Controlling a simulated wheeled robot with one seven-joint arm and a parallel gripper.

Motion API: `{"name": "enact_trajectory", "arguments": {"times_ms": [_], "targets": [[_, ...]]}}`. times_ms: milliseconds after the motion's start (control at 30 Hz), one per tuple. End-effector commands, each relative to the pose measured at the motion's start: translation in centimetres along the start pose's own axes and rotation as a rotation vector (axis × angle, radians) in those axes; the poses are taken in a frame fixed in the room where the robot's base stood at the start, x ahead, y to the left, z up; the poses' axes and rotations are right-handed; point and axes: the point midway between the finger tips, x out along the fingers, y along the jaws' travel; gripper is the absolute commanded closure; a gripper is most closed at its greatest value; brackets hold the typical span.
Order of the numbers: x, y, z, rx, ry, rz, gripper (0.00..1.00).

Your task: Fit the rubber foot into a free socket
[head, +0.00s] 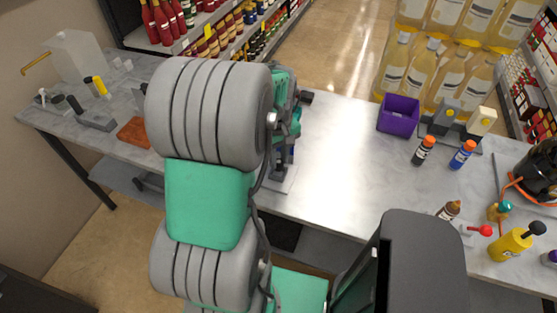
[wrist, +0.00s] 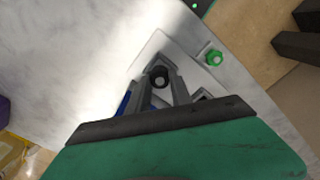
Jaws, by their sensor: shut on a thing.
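My gripper (wrist: 160,82) is in the wrist view, its two grey fingers closed around a dark round piece, which looks like the rubber foot (wrist: 159,76). The foot shows as a black ring with a dark centre, between the fingertips. Below it is a pale grey plate (wrist: 151,47) on the worktop. A green knob-like piece (wrist: 210,57) stands on the plate's right part, apart from my fingers. A blue part shows beside the left finger. The sockets cannot be made out clearly, and the gap between foot and plate cannot be told. In the head view my arm hides most of this.
The grey worktop (head: 335,150) is clear right of my arm. Farther right stand a purple bin (head: 399,115), small bottles with orange caps (head: 463,154) and a yellow bottle (head: 510,245). A brown block (head: 134,132) and a whitish container (head: 76,55) are at the left.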

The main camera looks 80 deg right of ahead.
Motion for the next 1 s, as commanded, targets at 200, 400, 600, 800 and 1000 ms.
{"name": "enact_trajectory", "arguments": {"times_ms": [200, 400, 600, 800, 1000], "targets": [[3.1, 0.0, -0.5, 0.002, -0.003, -0.003, 1.00], [3.7, 0.1, -0.5, 0.002, 0.001, 0.001, 1.00], [4.2, 0.1, -0.5, 0.002, 0.000, 0.000, 1.00], [5.0, 0.0, -0.4, 0.002, -0.002, -0.001, 1.00], [5.5, -0.1, -0.2, 0.002, -0.007, -0.006, 0.71]]}}
